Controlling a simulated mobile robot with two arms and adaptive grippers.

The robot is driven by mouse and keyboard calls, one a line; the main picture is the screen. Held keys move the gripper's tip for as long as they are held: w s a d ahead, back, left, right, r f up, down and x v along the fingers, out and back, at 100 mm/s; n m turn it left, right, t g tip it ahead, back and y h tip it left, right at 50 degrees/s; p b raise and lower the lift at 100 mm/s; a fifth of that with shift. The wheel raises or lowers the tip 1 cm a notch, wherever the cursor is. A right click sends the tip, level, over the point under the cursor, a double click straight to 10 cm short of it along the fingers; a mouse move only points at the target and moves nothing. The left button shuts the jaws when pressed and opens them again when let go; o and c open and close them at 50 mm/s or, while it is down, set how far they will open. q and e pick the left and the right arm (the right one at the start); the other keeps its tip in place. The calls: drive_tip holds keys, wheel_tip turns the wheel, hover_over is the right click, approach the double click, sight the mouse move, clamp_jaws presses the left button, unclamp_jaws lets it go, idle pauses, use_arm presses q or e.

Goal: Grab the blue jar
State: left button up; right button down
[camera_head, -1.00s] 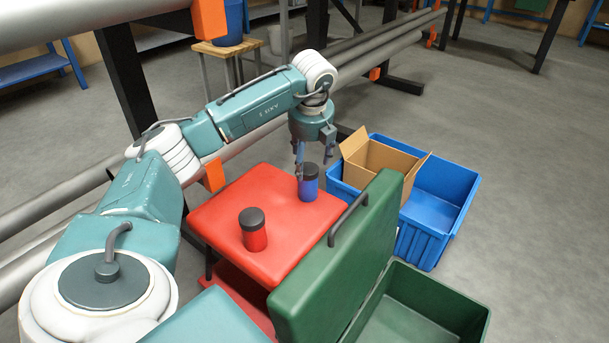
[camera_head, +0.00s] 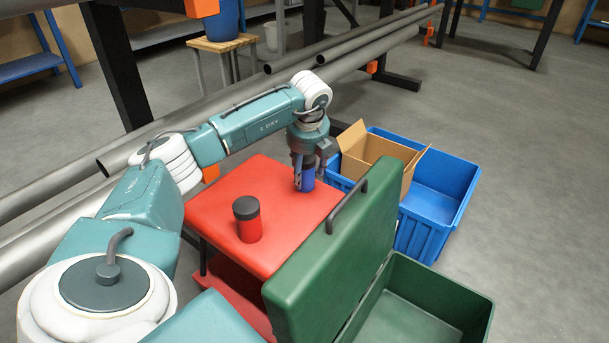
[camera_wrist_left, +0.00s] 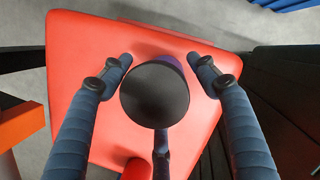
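The blue jar (camera_head: 306,182) stands upright with its dark lid at the back right of the red table (camera_head: 285,235). My left gripper (camera_head: 308,168) is down over it, its fingers hiding much of the jar in the head view. In the left wrist view the round black lid (camera_wrist_left: 155,95) lies between the spread fingers of the left gripper (camera_wrist_left: 161,68). A gap shows between the lid and each side finger. A third finger below is partly hidden. My right gripper is not in view.
A red jar (camera_head: 248,222) with a dark lid stands left of the blue one. The open green case (camera_head: 325,270) has its raised lid close to the table's right side. A blue crate (camera_head: 425,225) with a cardboard box (camera_head: 380,160) stands behind. Grey pipes (camera_head: 240,85) run behind my arm.

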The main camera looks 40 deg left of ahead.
use_arm(q)
drive_tip(key=c, duration=0.8)
drive_tip(key=shift+c, duration=1.2)
drive_tip(key=shift+r, duration=0.1)
